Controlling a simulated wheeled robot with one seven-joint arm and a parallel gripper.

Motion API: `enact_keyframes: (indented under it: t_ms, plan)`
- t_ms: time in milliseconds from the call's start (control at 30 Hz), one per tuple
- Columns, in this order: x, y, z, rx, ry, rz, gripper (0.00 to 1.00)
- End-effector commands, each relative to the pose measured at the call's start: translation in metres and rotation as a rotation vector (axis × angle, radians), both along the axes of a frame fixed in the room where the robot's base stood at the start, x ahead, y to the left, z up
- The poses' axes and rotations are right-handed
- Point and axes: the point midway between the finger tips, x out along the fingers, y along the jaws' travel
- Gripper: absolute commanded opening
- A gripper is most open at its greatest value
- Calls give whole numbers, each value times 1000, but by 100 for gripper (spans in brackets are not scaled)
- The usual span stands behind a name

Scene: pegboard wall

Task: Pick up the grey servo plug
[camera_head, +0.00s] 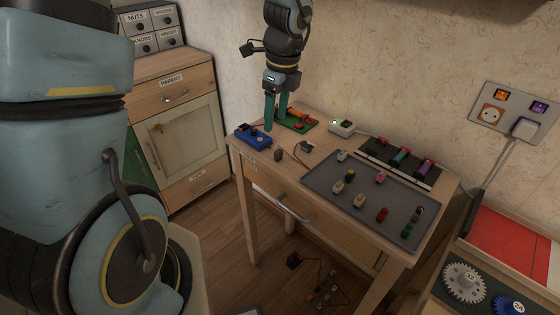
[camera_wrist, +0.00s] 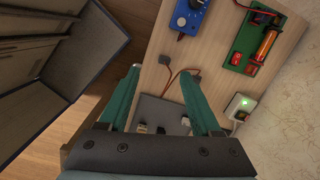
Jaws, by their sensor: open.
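My gripper (camera_head: 276,122) is open over the back left of the wooden table, pointing down, its teal fingers empty. In the wrist view, my gripper (camera_wrist: 160,76) has its fingertips apart above the table. A small dark grey block (camera_wrist: 164,60) lies just beyond the gap between the fingertips. It also shows in the head view (camera_head: 278,155). A second dark grey piece (camera_wrist: 195,73), with a reddish-brown cable, lies near the right fingertip; it also shows in the head view (camera_head: 307,147). I cannot tell for sure which is the servo plug.
A blue device (camera_head: 253,136) and a green battery board (camera_head: 299,122) stand near the fingers. A white box (camera_head: 341,129) with a green light is at the back. A grey mat (camera_head: 330,172) holds several small parts. Bare wood surrounds the dark pieces.

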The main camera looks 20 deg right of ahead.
Motion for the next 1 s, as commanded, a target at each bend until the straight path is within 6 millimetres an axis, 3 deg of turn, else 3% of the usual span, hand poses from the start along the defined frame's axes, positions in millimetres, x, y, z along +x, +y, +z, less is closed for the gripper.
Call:
enact_keyframes:
  t_ms: [100, 200, 400, 667, 1000]
  plan:
    - [-5, -20, -8, 23, 6, -152, 65]
    - [-4, -23, -18, 29, 8, -192, 65]
    - [0, -20, -49, 31, 8, -191, 65]
    - [2, -17, -68, 29, 7, -188, 65]
    - [8, -12, -110, 28, 7, -187, 65]
